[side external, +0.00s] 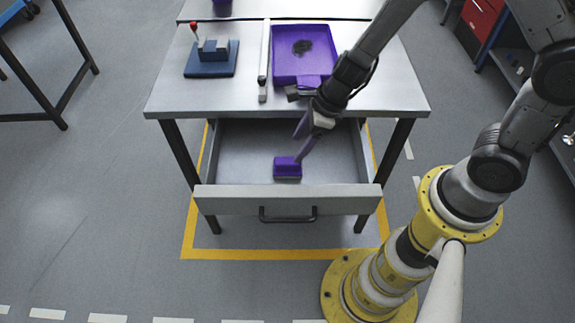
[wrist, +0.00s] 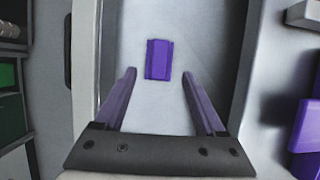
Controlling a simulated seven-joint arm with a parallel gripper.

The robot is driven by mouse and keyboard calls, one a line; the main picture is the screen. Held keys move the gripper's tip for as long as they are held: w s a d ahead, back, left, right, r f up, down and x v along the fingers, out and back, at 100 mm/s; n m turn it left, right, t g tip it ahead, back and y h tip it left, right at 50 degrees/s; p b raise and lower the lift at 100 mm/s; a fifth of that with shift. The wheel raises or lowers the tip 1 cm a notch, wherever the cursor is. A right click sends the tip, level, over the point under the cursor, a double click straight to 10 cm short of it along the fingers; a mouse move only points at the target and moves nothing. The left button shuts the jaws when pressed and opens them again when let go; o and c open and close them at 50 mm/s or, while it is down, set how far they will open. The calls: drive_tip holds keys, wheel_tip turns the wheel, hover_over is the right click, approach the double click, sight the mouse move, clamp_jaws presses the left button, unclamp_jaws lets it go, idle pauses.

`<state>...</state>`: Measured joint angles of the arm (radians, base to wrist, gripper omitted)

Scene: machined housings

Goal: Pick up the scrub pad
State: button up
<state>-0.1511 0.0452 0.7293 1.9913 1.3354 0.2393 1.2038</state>
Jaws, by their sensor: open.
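The scrub pad (side external: 287,168) is a small purple block lying on the floor of the open drawer (side external: 290,200), near its front wall. In the wrist view the purple pad (wrist: 159,60) lies ahead of my fingertips, a little left of the midline between them. My gripper (side external: 304,144) is over the drawer, above and slightly right of the pad in the side view. Its two purple fingers (wrist: 160,80) are wide apart in the wrist view with nothing between them. One fingertip overlaps the pad's edge in the side view; I cannot tell contact there.
The drawer walls surround the pad. On the tabletop above stand a purple tray (side external: 290,74) with dark bits in it, a long grey bar (side external: 264,62) and a blue-based fixture with a red-knobbed lever (side external: 211,60). The rest of the drawer floor is clear.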

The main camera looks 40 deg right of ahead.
sight(287, 160)
drive_tip(key=shift+x, duration=3.85)
drive_tip(key=shift+a, duration=0.1)
drive_tip(key=c, duration=1)
drive_tip(key=shift+c, duration=0.2)
drive_tip(key=shift+r, duration=0.15)
drive_tip(key=shift+w+r, duration=0.1)
drive_tip(key=shift+r, duration=0.75)
drive_tip(key=s+d+r, duration=0.2)
drive_tip(key=s+r, duration=0.3)
drive_tip(key=s, duration=0.1)
drive_tip(key=s+d+r, duration=0.2)
drive_tip(key=s+r, duration=0.4)
drive_tip(key=s, duration=0.1)
drive_tip(key=shift+s+d, duration=0.2)
drive_tip(key=shift+d, duration=0.1)
